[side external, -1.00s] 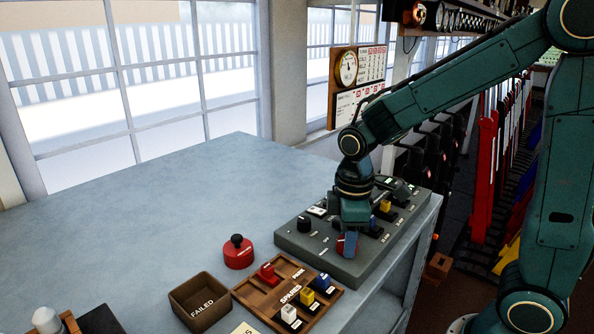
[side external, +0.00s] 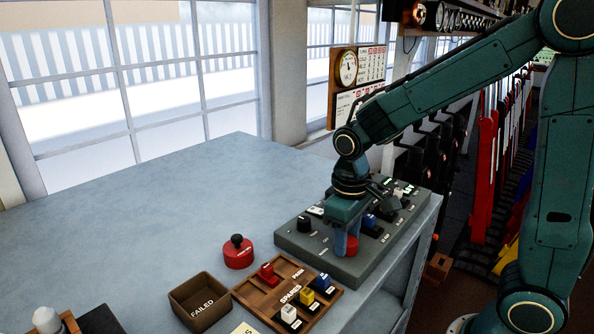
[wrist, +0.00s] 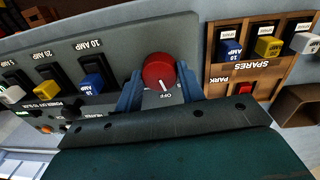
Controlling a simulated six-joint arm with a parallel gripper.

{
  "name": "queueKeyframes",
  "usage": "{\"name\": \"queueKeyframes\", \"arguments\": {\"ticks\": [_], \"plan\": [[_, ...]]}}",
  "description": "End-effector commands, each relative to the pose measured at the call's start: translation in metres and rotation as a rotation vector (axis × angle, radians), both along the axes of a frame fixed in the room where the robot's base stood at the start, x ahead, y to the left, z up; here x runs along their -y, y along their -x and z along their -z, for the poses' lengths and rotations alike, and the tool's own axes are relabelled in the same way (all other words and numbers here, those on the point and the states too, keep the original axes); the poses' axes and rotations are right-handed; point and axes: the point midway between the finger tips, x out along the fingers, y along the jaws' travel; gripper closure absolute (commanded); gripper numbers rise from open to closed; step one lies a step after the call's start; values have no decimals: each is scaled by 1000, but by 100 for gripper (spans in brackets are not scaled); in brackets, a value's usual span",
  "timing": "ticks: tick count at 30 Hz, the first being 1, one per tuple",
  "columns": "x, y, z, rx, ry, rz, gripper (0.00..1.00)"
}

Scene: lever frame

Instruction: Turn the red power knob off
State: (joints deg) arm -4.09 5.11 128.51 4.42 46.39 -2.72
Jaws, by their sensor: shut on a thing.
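The red power knob (wrist: 159,70) is a round red dial with a white mark, on the grey panel (wrist: 120,28). In the wrist view its white mark points at the OFF label. My gripper (wrist: 161,86) has its blue fingers on both sides of the knob and is shut on it. In the side view the red knob (side external: 351,243) shows beside a finger of my gripper (side external: 346,245), low at the panel's near end. Part of the knob is hidden there by the finger.
Blue, yellow and white fuses sit in the panel by the knob, the blue one (wrist: 92,86) nearest. A wooden SPARES rack (side external: 262,294), a FAILED box (side external: 200,301) and a red round object with a black knob (side external: 238,254) stand nearby.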

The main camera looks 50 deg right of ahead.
Motion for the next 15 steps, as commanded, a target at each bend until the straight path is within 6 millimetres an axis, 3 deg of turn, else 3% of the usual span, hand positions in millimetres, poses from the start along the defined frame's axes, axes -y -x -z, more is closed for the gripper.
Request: {"name": "queueKeyframes", "arguments": {"ticks": [15], "plan": [[0, -2, 0, 4, 0, 251, 84]]}}
